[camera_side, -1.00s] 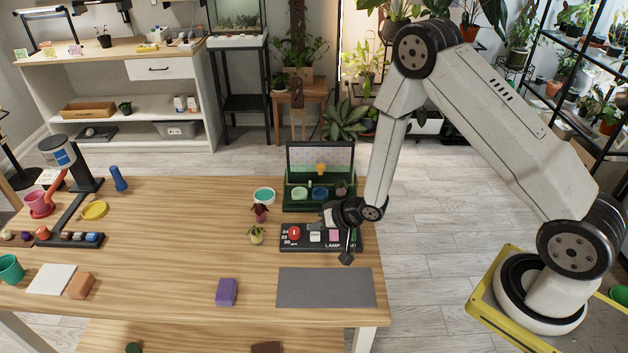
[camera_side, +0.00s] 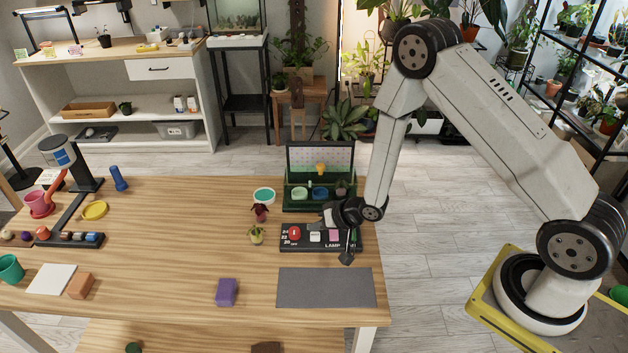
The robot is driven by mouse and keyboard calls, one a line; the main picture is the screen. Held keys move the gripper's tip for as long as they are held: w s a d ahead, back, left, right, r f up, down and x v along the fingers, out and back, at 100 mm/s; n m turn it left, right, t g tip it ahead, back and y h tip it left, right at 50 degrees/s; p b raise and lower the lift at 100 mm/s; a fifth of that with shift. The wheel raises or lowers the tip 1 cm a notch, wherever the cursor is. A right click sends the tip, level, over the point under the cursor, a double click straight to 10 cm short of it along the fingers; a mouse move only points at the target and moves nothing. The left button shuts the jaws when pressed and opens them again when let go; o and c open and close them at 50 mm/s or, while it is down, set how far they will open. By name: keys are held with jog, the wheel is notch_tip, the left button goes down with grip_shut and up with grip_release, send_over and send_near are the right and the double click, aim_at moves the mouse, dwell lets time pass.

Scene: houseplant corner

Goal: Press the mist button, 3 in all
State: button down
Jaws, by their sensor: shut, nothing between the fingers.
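The black control panel (camera_side: 287,243) lies on the wooden table near its right end. It carries a red round control (camera_side: 294,232) at left, a white button (camera_side: 315,236) in the middle and a pink button (camera_side: 334,236) further right. Part of a "LAMP" label shows along its front; I cannot read a mist label.
A green open case (camera_side: 290,199) with small pots stands behind the panel. A grey mat (camera_side: 325,288) lies in front. The table's middle is clear.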

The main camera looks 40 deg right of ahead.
aim_at(318, 237)
jog(key=shift+f, duration=0.95)
dwell(1.6)
jog(key=shift+r, duration=0.95)
jog(key=shift+r, duration=0.1)
jog(key=shift+r, duration=2.4)
jog(key=shift+r, duration=0.15)
dwell(1.1)
jog(key=shift+r, duration=1.75)
